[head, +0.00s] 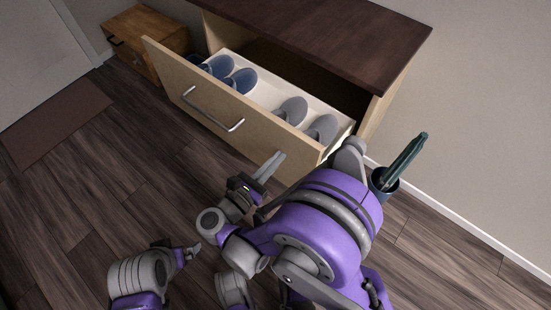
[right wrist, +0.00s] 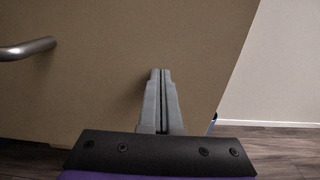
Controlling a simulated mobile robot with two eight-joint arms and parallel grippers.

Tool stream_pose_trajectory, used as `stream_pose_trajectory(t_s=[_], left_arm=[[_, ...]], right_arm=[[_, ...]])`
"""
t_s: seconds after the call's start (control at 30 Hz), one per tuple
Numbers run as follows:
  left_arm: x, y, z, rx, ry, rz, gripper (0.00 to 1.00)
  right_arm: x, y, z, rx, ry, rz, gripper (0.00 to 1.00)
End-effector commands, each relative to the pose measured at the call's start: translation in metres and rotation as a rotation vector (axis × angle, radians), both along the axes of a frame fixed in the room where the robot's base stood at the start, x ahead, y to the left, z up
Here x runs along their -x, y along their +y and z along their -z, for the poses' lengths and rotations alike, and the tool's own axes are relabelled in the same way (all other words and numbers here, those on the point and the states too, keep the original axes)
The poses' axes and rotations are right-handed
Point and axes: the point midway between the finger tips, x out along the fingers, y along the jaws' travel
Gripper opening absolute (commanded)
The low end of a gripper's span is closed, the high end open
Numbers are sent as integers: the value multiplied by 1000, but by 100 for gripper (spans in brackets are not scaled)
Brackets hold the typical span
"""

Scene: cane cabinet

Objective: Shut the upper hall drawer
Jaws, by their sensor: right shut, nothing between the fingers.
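The upper drawer (head: 185,95) of the dark-topped cabinet is pulled well out, and its light wooden front faces me. A metal bar handle (head: 212,112) is on that front. Blue and grey shoes lie inside the drawer. My right gripper (head: 276,160) is shut and empty, its fingers pointing at the drawer front near its right end. In the right wrist view the shut fingers (right wrist: 160,75) stand before the front (right wrist: 110,90), right of the handle (right wrist: 28,48); I cannot tell whether they touch it. My left gripper (head: 193,248) is low, away from the cabinet; its jaw state is unclear.
The cabinet top (head: 330,35) is bare where it shows. A dark pot (head: 382,186) with a tall green thing in it stands right of the cabinet, close to my right arm. A small wooden cabinet (head: 145,40) and a brown mat (head: 55,118) are at left. Floor in front is clear.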

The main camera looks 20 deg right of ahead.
Motion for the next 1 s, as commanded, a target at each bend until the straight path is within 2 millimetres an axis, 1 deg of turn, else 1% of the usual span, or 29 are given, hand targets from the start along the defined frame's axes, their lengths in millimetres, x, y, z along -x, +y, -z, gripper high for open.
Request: stream_pose_trajectory(t_s=[0.17, 0.27, 0.37, 0.6, 0.8, 1.0], left_arm=[[0, 0, -1, 0, 0, 0, 100], [0, 0, -2, 0, 0, 0, 100], [0, 0, -3, 0, -1, 0, 100], [1, 0, -5, 0, -1, 0, 100], [1, 0, -7, 0, -1, 0, 100], [1, 0, -8, 0, -2, 0, 100]], right_arm=[[-8, -12, 0, 1, -1, 3, 0], [-17, -26, -1, 1, 0, 5, 0], [-29, -44, -1, 3, 0, 8, 0], [-67, -97, -1, 2, 0, 9, 0], [-98, -138, -1, 2, 0, 7, 0], [-122, -170, 0, 1, 0, 4, 0]])
